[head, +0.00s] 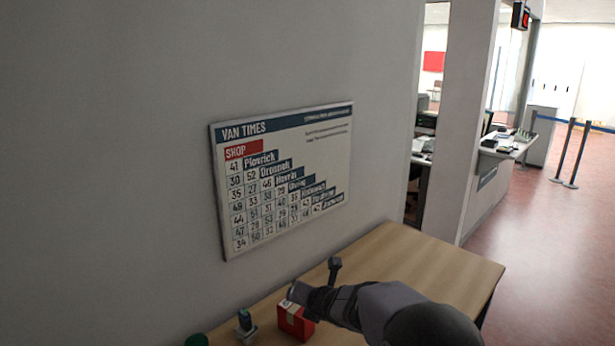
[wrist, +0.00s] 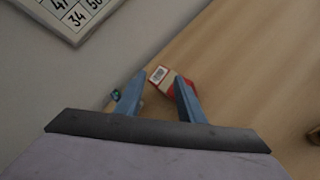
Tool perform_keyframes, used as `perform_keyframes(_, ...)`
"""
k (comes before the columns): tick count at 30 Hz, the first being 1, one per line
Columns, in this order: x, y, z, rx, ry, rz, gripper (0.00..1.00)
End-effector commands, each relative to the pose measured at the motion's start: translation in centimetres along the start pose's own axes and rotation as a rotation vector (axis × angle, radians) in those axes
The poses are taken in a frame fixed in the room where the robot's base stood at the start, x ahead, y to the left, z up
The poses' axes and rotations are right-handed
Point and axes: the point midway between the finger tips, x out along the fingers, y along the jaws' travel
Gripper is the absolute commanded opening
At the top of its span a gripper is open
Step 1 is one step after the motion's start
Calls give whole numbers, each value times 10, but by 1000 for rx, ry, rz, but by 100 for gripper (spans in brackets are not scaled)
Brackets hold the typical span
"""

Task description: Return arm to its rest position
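My gripper (head: 297,293) is at the end of my arm, low in the head view, just above a red box with a pale label (head: 293,321) on the wooden counter. In the wrist view my gripper (wrist: 159,84) has its two blue fingers apart, with nothing clamped between them. The red and white box also shows there (wrist: 161,75), beyond the fingers and partly hidden by the right one.
A small grey upright object (head: 245,325) stands left of the box, and a green thing (head: 196,340) shows at the bottom edge. The wooden counter (head: 440,262) is clear at its far right end. A wall with a van times board (head: 285,180) borders it.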

Motion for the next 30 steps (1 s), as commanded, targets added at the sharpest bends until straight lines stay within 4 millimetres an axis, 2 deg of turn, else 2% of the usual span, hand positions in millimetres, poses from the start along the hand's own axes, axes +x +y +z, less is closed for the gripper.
perform_keyframes(1,-19,-15,18,181,-30,-57,35)
perform_keyframes(3,-42,-39,31,448,-69,-135,35)
perform_keyframes(6,-76,-70,40,831,-135,-232,35)
perform_keyframes(8,-96,-88,38,1060,-177,-290,35)
perform_keyframes(11,-132,-117,20,1444,-251,-390,35)
perform_keyframes(14,-167,-147,-24,1819,-329,-525,35)
perform_keyframes(15,-180,-157,-48,1949,-359,-589,35)
perform_keyframes(18,-206,-176,-106,2187,-427,-741,35)
perform_keyframes(21,-230,-189,-159,2354,-494,-887,35)
perform_keyframes(27,-277,-201,-253,2602,-650,-1172,35)
perform_keyframes(30,-300,-181,-224,2605,-651,-1169,35)
